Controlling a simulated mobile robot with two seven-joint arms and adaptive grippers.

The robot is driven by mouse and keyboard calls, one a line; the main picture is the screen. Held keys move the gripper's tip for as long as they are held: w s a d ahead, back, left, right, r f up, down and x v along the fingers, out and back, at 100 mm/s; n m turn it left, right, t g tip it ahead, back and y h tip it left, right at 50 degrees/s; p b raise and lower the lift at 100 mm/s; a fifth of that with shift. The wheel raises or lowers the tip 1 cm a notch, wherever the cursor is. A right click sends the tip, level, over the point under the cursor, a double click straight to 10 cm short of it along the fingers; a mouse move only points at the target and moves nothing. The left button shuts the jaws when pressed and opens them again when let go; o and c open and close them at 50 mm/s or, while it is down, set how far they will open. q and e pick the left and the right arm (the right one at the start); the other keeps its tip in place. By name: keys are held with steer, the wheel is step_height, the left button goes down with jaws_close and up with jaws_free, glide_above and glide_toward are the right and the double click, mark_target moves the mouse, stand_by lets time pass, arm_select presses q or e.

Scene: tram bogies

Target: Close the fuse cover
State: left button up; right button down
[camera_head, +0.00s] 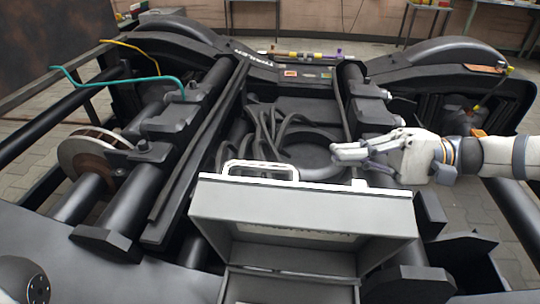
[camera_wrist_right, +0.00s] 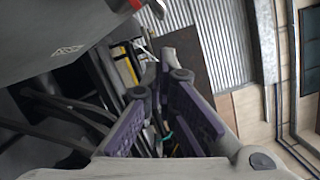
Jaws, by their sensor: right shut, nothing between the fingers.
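The grey fuse box (camera_head: 300,208) stands in the lower middle of the head view, with its near side open to a hollow inside. A grey panel (camera_head: 290,289) extends below the opening toward me; I cannot tell for sure whether it is the cover. A white handle-like frame (camera_head: 260,170) shows behind the box's top edge. My right gripper (camera_head: 338,152) is shut and empty, above and behind the box's right part, fingers pointing left. In the right wrist view my fingers (camera_wrist_right: 160,85) have purple pads. My left gripper is not in view.
The dark bogie frame (camera_head: 185,130) surrounds the box, with black cables (camera_head: 270,130) behind it. A teal cable (camera_head: 130,82) and a brake disc (camera_head: 88,155) are at left. A grey surface with a label (camera_wrist_right: 60,35) fills the wrist view's upper left.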

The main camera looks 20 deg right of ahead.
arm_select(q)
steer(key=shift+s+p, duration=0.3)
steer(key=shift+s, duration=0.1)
arm_select(e)
steer(key=a, duration=1)
steer(key=shift+w+r, duration=0.35)
steer(key=shift+w, duration=0.1)
